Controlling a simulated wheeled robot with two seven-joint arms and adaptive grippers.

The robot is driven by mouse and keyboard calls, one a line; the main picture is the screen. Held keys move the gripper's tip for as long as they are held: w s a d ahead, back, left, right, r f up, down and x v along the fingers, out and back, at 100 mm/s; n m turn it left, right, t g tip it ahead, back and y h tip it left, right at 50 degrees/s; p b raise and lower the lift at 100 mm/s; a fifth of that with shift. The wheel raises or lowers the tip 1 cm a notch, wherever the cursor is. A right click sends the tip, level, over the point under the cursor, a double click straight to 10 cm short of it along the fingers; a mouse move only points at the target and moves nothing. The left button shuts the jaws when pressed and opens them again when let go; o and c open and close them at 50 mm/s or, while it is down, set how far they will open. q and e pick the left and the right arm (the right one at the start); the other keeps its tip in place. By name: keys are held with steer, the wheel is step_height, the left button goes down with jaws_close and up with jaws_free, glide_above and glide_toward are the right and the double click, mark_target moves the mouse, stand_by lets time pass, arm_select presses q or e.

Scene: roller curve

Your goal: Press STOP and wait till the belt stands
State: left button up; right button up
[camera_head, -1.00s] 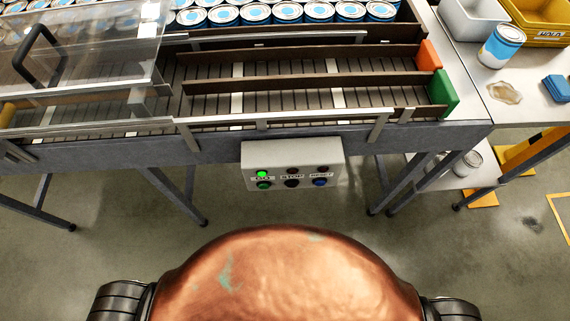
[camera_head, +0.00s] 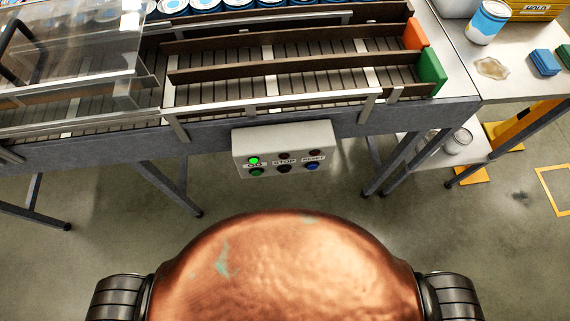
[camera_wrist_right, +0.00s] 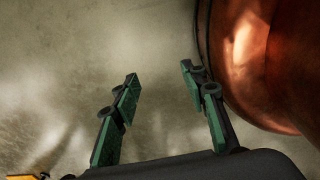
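The control box (camera_head: 284,149) hangs on the front of the conveyor in the head view. Its GO lamp is lit green over a green button (camera_head: 256,171). The STOP button (camera_head: 284,168) is dark and sits in the middle under its label; the lamp above it is unlit. A blue button (camera_head: 312,166) sits at the right. The conveyor belt (camera_head: 300,83) has dark slats. My right gripper (camera_wrist_right: 160,85) shows in the right wrist view with its two green-padded fingers apart and nothing between them, over bare floor. My left gripper is not in view.
Cans (camera_head: 232,5) stand in a row at the far side of the conveyor. A clear guard (camera_head: 75,55) covers its left part. An orange block (camera_head: 415,34) and a green block (camera_head: 431,70) end the lane rails. A side table (camera_head: 480,85) holds a can (camera_head: 488,22).

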steer(key=shift+s+a, duration=0.1)
steer(key=shift+a, duration=0.25)
